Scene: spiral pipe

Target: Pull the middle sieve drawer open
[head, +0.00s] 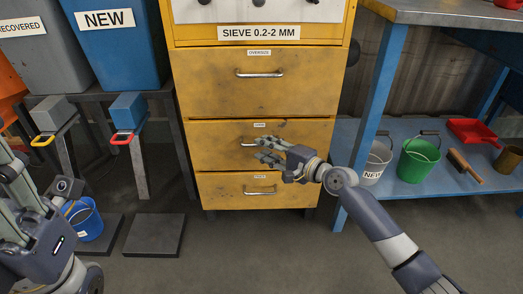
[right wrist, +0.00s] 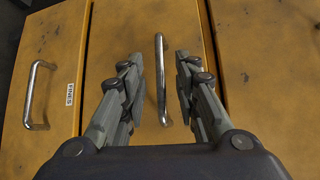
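The yellow sieve cabinet (head: 190,180) has three stacked drawers below its sign. The middle drawer (head: 215,133) is closed, with a metal bar handle (head: 246,143) partly hidden behind my right gripper (head: 262,149). In the right wrist view the middle drawer's handle (right wrist: 161,85) shows between the two open fingers (right wrist: 159,75), with a gap on each side. I cannot tell how deep the handle sits between them. My left gripper (head: 18,185) is at the lower left, far from the cabinet and partly cut off by the frame edge; its opening is unclear.
The top drawer (head: 215,85) and bottom drawer (head: 225,201) are closed. Right of the cabinet, a blue workbench (head: 378,90) has a lower shelf with a green bucket (head: 418,160) and a grey bucket (head: 376,162). Bins and floor plates stand left. Floor in front is clear.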

